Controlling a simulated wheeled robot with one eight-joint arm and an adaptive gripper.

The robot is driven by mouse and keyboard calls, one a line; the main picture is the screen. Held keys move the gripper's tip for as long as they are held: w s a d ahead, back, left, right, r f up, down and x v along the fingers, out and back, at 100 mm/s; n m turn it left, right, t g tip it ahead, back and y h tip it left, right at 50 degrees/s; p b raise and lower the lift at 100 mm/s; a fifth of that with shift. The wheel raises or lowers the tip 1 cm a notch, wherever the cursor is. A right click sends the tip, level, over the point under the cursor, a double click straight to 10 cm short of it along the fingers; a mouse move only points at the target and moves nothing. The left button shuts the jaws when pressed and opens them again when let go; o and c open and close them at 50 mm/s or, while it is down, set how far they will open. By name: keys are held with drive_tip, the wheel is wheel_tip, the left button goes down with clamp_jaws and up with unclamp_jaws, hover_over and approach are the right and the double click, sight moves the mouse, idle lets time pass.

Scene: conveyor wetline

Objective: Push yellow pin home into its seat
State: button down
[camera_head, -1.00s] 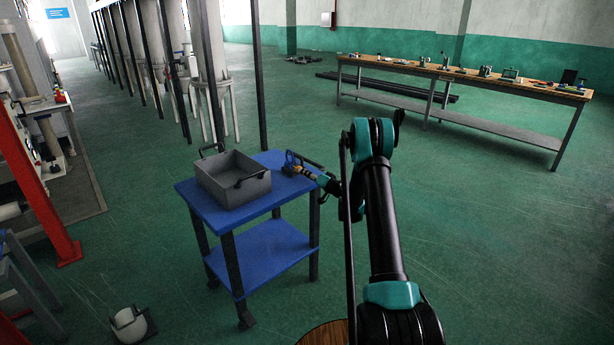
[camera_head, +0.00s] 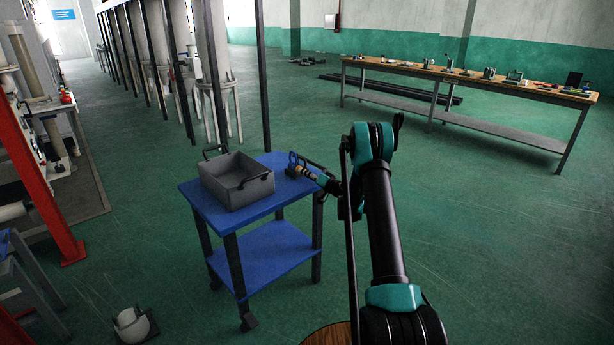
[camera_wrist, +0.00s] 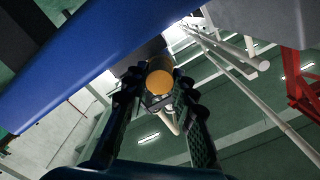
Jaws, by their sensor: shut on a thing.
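The yellow pin shows in the wrist view as a round orange-yellow end face (camera_wrist: 160,83) between the two dark fingertips of my gripper (camera_wrist: 157,92). My gripper is shut on it. In the head view, my gripper (camera_head: 325,180) is small at the right corner of the blue cart (camera_head: 191,191), with a bit of yellow (camera_head: 314,176) at its tip. A small dark fixture (camera_head: 294,162) stands on that corner, close to the tip. A dark grey body lies right behind the pin in the wrist view. The seat and the pin's depth in it cannot be made out.
A grey open bin (camera_head: 234,190) with dark handles fills the left part of the cart top. A long wooden bench (camera_head: 463,80) with small items stands at the back right. A red post (camera_head: 50,195) stands at the left. The green floor around the cart is mostly clear.

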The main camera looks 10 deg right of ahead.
drive_tip(key=shift+w+a, duration=0.35)
drive_tip(key=shift+w, duration=0.1)
drive_tip(key=c, duration=1.2)
unclamp_jaws()
drive_tip(key=shift+o, duration=0.2)
drive_tip(key=shift+d, duration=0.1)
drive_tip(key=v, duration=1.2)
